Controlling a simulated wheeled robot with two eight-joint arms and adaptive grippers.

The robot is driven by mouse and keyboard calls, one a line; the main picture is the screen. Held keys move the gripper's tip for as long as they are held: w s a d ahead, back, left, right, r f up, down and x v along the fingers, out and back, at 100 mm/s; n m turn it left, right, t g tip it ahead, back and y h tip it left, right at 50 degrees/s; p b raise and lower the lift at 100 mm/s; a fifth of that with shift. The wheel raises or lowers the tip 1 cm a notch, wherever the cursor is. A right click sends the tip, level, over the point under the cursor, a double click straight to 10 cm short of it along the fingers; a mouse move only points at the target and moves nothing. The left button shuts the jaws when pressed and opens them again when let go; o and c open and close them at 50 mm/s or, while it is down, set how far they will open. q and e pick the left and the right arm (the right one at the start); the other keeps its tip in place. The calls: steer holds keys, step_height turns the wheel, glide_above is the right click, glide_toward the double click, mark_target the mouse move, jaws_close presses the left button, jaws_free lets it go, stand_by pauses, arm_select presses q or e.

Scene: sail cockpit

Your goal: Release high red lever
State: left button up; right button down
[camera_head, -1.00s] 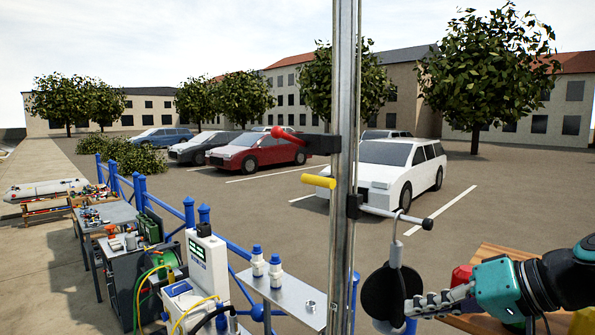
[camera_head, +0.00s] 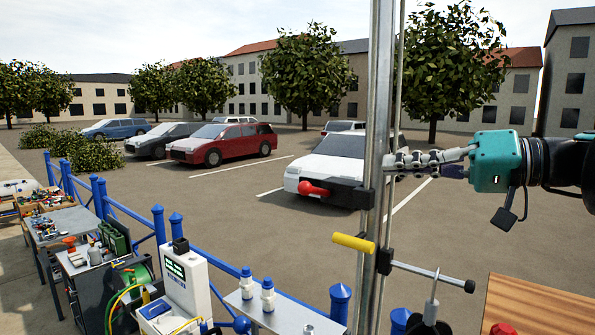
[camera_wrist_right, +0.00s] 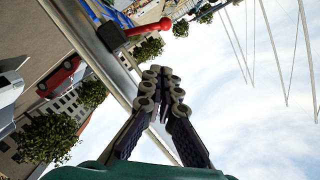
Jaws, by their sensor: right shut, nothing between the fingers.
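The high red lever has a round red knob (camera_head: 312,188) on a short arm, which points left from a black bracket (camera_head: 348,196) on the tall metal mast (camera_head: 377,120). My right gripper (camera_head: 392,165) is at the right side of the mast, slightly above bracket height, with its fingers shut and empty. In the right wrist view the shut fingertips (camera_wrist_right: 162,72) point toward the mast, and the red knob (camera_wrist_right: 165,25) shows beyond them. I cannot tell whether the fingers touch the mast. My left gripper is not in view.
Lower on the mast are a yellow handle (camera_head: 353,242) and a rod with a black end (camera_head: 433,275) reaching right. A thin cable (camera_head: 397,90) runs beside the mast. A wooden table (camera_head: 540,303) is at lower right. A blue railing (camera_head: 130,215) and workbenches stand left.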

steer(key=v, duration=0.2)
steer(key=p, duration=0.2)
glide_toward(316, 190)
step_height(316, 190, up, 4)
steer(key=w+a, duration=0.3)
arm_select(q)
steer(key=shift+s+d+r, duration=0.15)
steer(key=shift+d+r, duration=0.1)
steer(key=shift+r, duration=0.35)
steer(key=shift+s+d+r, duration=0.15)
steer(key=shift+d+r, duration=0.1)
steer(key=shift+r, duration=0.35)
arm_select(e)
steer(key=a+f, duration=0.3)
steer(key=shift+s+a, duration=0.25)
steer(key=shift+s, duration=0.05)
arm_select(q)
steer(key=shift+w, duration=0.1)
arm_select(e)
steer(key=shift+w, duration=0.1)
steer(key=shift+a, duration=0.1)
steer(key=shift+s+a+f+n, duration=0.1)
steer(key=shift+s+f+n, duration=0.3)
steer(key=shift+n, duration=0.3)
